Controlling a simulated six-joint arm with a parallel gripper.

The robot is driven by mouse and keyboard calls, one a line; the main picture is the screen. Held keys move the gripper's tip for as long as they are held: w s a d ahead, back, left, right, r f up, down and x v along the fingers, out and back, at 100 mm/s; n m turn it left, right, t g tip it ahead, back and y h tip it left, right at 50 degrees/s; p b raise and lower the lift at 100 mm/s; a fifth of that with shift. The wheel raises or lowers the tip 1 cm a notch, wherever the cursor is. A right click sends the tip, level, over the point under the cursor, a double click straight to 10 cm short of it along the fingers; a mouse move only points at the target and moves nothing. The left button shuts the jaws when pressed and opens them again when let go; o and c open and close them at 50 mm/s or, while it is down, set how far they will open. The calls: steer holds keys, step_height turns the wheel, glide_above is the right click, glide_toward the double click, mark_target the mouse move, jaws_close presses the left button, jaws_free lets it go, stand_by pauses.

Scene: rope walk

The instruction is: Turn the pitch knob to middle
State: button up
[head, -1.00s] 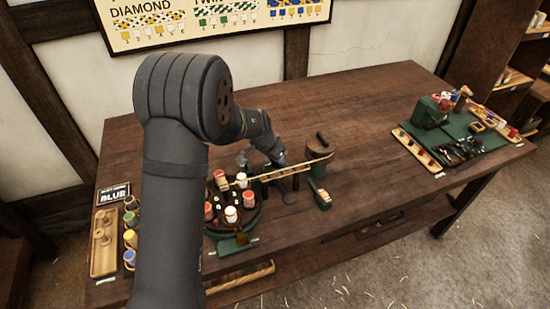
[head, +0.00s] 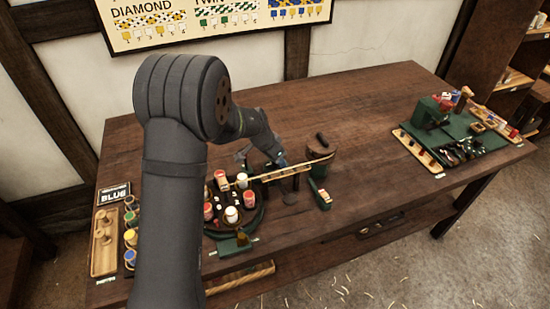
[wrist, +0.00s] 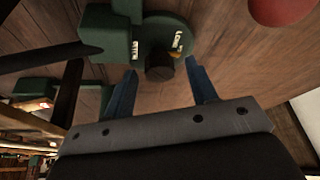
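The pitch knob (wrist: 159,66) shows in the wrist view as a short dark knob on a rounded green plate (wrist: 160,32). Small white labels and a yellowish mark sit on the plate around it; I cannot read the labels surely. My gripper (wrist: 161,70) is open, with its two blue fingers apart and the knob between or just beyond their tips. A gap shows on both sides of the knob. I cannot tell whether the tips reach down beside it. In the head view my gripper (head: 281,162) is over the bench, right of the bobbin carousel, and the knob cannot be made out.
The carousel (head: 232,208) with several bobbins stands left of my gripper, with a light notched rail (head: 278,174) beside it. A red round thing (wrist: 278,8) shows in the wrist view.

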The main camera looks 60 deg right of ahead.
steer(key=shift+r, duration=0.15)
steer(key=v, duration=1.7)
steer(key=shift+a, duration=0.2)
steer(key=shift+w, duration=0.1)
steer(key=x, duration=1.7)
steer(key=shift+d, duration=0.2)
